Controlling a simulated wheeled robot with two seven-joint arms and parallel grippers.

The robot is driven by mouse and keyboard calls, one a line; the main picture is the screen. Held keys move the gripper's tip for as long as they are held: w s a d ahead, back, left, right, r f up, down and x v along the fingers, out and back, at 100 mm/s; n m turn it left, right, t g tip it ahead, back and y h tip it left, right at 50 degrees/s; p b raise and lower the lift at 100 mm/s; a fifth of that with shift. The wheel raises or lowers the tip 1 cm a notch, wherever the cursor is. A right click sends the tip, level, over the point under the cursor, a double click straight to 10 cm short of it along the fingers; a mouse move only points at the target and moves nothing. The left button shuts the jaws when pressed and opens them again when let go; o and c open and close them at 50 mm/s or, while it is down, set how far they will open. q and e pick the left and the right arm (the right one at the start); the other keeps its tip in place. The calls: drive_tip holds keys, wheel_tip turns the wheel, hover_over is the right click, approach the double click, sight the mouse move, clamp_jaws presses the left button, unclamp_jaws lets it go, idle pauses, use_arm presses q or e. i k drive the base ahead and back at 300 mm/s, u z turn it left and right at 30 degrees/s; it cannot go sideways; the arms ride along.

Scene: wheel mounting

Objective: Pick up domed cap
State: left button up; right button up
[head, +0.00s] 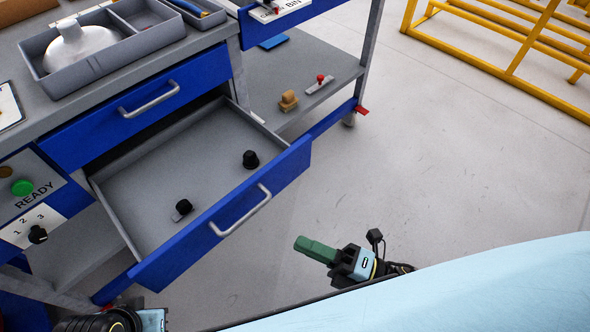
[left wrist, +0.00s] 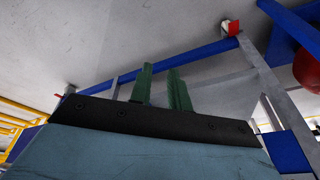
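A shiny silver domed cap (head: 80,45) sits in the left compartment of a grey divided tray (head: 95,72) on the workbench top, at the upper left of the head view. My right gripper (head: 303,245) has green fingers and hangs over the floor in front of the open drawer, well apart from the cap; from this side I cannot tell whether its fingers are apart. My left arm shows only at the bottom left edge of the head view. In the left wrist view, my left gripper (left wrist: 161,82) has its two green fingers apart with nothing between them.
An open drawer (head: 225,135) holds two black knob-like pieces (head: 250,159). The blue workbench (head: 75,140) has a lower shelf with small parts (head: 289,100). A panel marked READY (head: 35,200) is at left. A yellow rack (head: 500,45) stands behind; the floor at right is clear.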

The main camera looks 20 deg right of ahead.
sight(251, 161)
drive_tip(key=k, duration=1)
